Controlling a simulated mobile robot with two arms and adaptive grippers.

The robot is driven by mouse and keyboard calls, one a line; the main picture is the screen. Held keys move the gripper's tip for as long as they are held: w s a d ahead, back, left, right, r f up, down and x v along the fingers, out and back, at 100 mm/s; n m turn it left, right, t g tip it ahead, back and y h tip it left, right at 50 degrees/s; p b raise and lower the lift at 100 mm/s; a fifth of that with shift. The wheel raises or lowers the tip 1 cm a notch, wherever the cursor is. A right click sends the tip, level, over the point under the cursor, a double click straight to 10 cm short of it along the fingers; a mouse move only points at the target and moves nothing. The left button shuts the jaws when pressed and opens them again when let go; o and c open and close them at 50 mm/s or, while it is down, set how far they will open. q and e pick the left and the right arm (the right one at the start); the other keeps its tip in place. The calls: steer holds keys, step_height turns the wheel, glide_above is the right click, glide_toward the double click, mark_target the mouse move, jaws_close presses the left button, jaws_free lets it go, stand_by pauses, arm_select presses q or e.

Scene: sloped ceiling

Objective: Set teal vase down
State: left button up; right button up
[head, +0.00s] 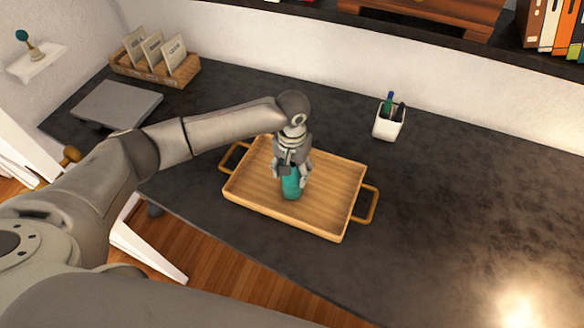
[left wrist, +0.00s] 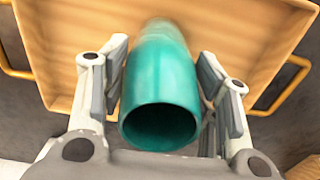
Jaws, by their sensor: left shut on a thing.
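The teal vase (head: 291,186) is upright or nearly so over the middle of the wooden tray (head: 330,197). I cannot tell whether its base touches the tray. My left gripper (head: 291,170) comes down from above and is shut on the vase near its top. In the left wrist view, the vase (left wrist: 160,95) stands between the two fingers of the left gripper (left wrist: 162,95), its open dark mouth facing the camera. The tray's base and rim (left wrist: 60,55) lie behind it. My right gripper is not in view.
The tray has a handle (head: 366,204) at each end and otherwise looks empty. A white pen cup (head: 389,121) stands behind it on the dark desk (head: 450,190). A grey closed laptop-like slab (head: 116,104) and a card box (head: 155,68) are at left. The desk's right side is clear.

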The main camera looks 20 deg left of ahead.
arm_select(q)
steer(key=o, duration=1.2)
steer(key=shift+f, duration=0.1)
steer(key=shift+c, duration=0.2)
step_height(320, 180, up, 12)
steer(key=b, duration=0.2)
